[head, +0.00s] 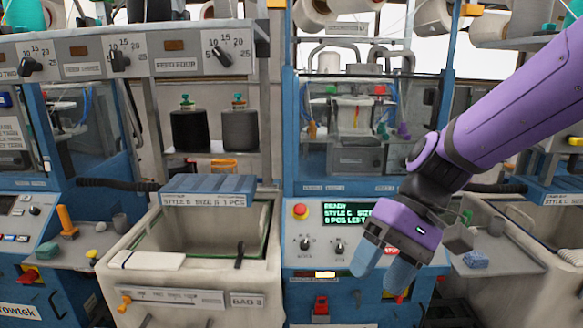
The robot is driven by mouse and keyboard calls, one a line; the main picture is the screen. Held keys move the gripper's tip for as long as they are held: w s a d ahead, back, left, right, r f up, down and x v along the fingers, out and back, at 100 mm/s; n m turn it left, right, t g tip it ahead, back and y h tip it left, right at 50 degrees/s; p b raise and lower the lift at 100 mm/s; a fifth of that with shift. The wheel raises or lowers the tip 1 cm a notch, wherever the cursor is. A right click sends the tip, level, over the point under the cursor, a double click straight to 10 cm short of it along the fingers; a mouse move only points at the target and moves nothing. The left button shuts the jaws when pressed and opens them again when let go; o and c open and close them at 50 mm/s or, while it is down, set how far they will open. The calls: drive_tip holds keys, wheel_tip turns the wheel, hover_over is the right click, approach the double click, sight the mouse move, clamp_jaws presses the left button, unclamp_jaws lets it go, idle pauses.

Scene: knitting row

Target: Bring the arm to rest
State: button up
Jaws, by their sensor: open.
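My gripper (378,272) hangs at the end of my purple arm, which reaches in from the upper right. Its two blue fingers point down and are apart, with nothing seen between them. It is in front of the blue knitting machine's control panel (326,250) and hides part of the panel's right side. From this one view I cannot tell how far the fingers are from the panel.
The panel has a red button (299,211), knobs and a green-lettered display (347,213). Left of it stands a pale bin (150,235) with a blue lid part. At right a grey shelf holds a blue sponge-like block (476,259). Yarn cones line the top.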

drive_tip(key=s+d+r+m+t+h, duration=0.1)
drive_tip(key=s+d+r+t+h, duration=0.1)
drive_tip(key=d, duration=0.7)
drive_tip(key=s+d+r+m+t+h, duration=0.1)
drive_tip(key=s+d+r+t+h, duration=0.2)
drive_tip(key=d+r+t, duration=0.4)
drive_tip(key=shift+s+d+h, duration=0.35)
drive_tip(key=shift+d+h, duration=0.35)
drive_tip(key=shift+d, duration=0.15)
drive_tip(key=shift+d, duration=0.1)
